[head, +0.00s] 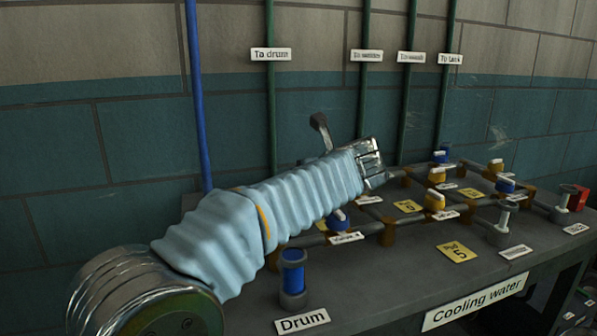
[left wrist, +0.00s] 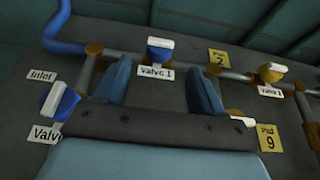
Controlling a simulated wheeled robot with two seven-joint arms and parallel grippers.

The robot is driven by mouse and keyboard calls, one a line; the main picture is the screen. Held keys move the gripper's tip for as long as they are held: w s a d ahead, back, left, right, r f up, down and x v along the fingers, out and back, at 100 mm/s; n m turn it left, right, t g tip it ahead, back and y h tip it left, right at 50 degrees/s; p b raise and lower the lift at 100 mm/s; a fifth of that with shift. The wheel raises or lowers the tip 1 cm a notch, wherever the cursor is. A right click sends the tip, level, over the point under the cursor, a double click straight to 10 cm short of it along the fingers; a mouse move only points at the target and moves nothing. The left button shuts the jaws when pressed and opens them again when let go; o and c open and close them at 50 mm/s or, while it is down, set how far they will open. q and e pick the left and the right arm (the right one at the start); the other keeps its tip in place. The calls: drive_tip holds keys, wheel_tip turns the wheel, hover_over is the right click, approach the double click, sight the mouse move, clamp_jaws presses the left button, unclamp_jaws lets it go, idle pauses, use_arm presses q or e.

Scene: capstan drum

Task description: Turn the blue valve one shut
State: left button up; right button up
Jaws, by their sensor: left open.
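The blue valve one (left wrist: 159,54) shows in the left wrist view, with a white handle lying roughly along its pipe and a "Valve 1" label (left wrist: 156,71) in front. My left gripper (left wrist: 158,66) is open, with one blue finger on either side of the label and the valve beyond the gap in the picture. No contact with the valve shows. In the head view my sleeved left arm reaches over the bench and hides part of the pipework; I cannot tell valve one there. My right gripper is not in view.
A second blue valve (left wrist: 60,100) stands left of my fingers, and a yellow valve (left wrist: 271,73) to the right. A blue post (head: 292,272) stands at the bench's front by the Drum label (head: 302,320). Vertical green pipes (head: 406,90) line the wall.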

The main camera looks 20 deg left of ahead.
use_arm(q)
drive_tip(key=p+x, duration=0.1)
drive_tip(key=x, duration=0.7)
drive_tip(key=shift+w+a, duration=0.1)
drive_tip(key=c, duration=1)
